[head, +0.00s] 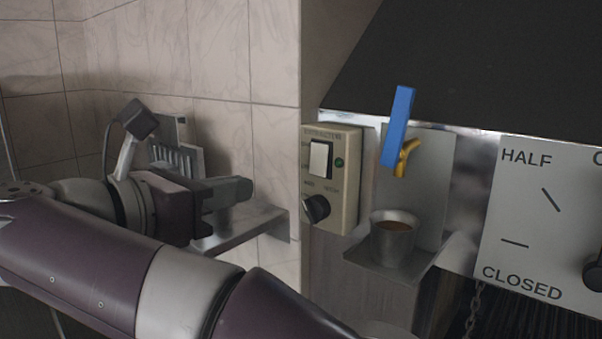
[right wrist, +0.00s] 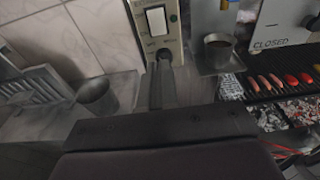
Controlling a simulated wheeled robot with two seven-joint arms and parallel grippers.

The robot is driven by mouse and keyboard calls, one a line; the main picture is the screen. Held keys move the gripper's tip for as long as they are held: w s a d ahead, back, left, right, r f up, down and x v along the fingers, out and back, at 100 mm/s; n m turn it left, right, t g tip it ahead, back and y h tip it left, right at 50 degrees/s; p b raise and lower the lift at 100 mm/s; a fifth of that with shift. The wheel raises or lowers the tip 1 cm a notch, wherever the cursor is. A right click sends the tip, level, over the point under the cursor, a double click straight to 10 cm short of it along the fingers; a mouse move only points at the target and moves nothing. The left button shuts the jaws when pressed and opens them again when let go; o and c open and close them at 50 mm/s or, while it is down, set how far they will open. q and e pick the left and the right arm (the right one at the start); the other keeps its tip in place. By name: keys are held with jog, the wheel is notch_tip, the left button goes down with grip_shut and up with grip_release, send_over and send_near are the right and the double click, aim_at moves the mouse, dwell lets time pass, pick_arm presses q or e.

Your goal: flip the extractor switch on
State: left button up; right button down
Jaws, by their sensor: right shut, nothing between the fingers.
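The extractor control box (head: 345,195) is beige and fixed to the wall left of the hood. It carries a white rocker switch (head: 320,160), a small green lamp (head: 339,163) and a black knob (head: 315,208) below. My right gripper (head: 245,188) is shut and empty, to the left of the box and apart from it in the head view. In the right wrist view its closed fingers (right wrist: 163,72) point toward the lower part of the box, below the switch (right wrist: 157,20). I cannot tell the rocker's position. My left gripper is not in view.
A metal cup (head: 392,238) with brown contents stands on a small shelf right of the box. Another metal cup (right wrist: 97,98) stands at left in the wrist view. Sausages (right wrist: 265,84) lie over coals.

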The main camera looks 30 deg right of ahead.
jog(key=p, duration=0.8)
send_near(318, 172)
jog(key=x, duration=0.6)
jog(key=shift+d+r, duration=0.15)
jog(key=shift+w+d+p, duration=0.15)
jog(key=shift+d+p, duration=0.05)
jog(key=shift+p, duration=0.1)
jog(key=shift+f, duration=0.25)
